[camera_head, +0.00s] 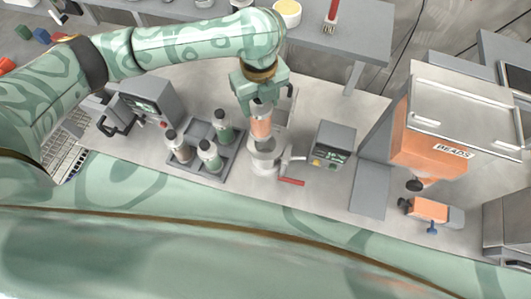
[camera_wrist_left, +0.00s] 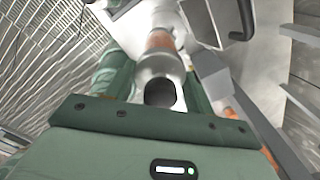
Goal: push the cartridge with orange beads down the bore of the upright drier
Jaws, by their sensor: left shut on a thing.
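My left gripper (camera_head: 262,102) is shut on the upper end of a clear cartridge with orange beads (camera_head: 261,126), which stands about upright. Its lower end meets the mouth of the upright grey drier (camera_head: 264,162); I cannot tell how far it is inside the bore. A lever with a red handle (camera_head: 291,182) sticks out at the drier's side. In the left wrist view the cartridge (camera_wrist_left: 160,62) runs away from me, its grey end with a dark opening nearest, between the green fingers (camera_wrist_left: 158,85). My right gripper is out of view.
Left of the drier, a grey tray (camera_head: 186,166) holds several cartridges with dark or green contents. A small grey box with a display (camera_head: 333,143) stands right of it. An orange hopper marked BEADS (camera_head: 430,150) stands farther right, beyond a grey plate (camera_head: 370,190).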

